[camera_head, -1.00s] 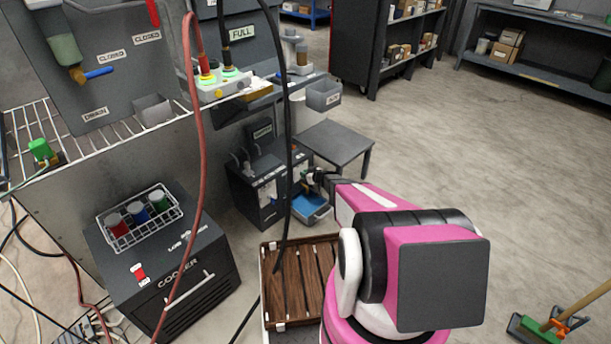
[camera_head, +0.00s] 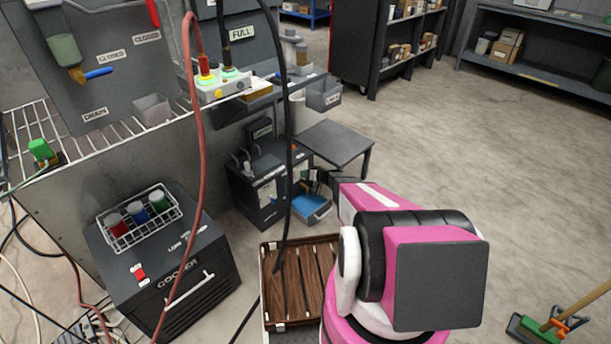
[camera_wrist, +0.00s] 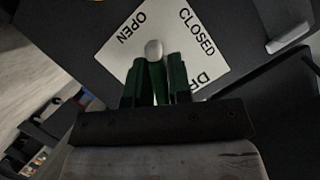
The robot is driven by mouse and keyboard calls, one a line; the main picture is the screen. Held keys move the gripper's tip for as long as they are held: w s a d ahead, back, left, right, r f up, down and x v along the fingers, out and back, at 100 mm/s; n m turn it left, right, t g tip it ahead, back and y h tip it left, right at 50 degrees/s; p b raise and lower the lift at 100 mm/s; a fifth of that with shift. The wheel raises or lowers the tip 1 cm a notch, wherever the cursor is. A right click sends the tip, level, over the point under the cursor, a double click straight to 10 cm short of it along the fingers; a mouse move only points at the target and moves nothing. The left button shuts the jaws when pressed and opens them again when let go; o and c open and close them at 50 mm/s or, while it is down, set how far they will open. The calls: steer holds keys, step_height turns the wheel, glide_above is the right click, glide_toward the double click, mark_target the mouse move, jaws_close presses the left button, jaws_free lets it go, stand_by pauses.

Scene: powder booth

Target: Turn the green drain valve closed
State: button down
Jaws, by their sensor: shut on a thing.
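The green drain valve handle (camera_wrist: 157,84) is in the wrist view, below a pale round knob (camera_wrist: 154,50). My gripper (camera_wrist: 156,82) is shut on the handle, with dark green finger shapes on both sides of it. Behind it is a tilted white plate (camera_wrist: 160,28) reading OPEN at upper left, CLOSED at upper right and a partly hidden word starting "DR". In the head view my gripper (camera_head: 317,181) is small and dark at the low dark unit (camera_head: 268,181), above a blue tray (camera_head: 311,207). The handle is not clear there.
A small grey table (camera_head: 336,141) stands just behind the gripper. A black hose (camera_head: 289,130) and a red hose (camera_head: 200,150) hang in front. A cooler (camera_head: 165,262) with a wire basket stands left. A slatted wooden pallet (camera_head: 298,283) lies in front.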

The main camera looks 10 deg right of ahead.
steer(key=m+y, duration=0.1)
steer(key=m, duration=0.1)
steer(key=m+y, duration=0.1)
steer(key=m, duration=0.1)
steer(key=shift+w+d+f+m+g+y, duration=0.1)
steer(key=shift+f+m+g+y, duration=0.1)
steer(key=shift+m+g+y, duration=0.15)
steer(key=m+y, duration=0.1)
steer(key=m, duration=0.3)
steer(key=shift+y, duration=0.35)
steer(key=shift+m, duration=0.45)
steer(key=c, duration=1.2)
jaws_free()
steer(key=shift+o, duration=0.2)
steer(key=v, duration=1)
steer(key=shift+s+d+f, duration=0.3)
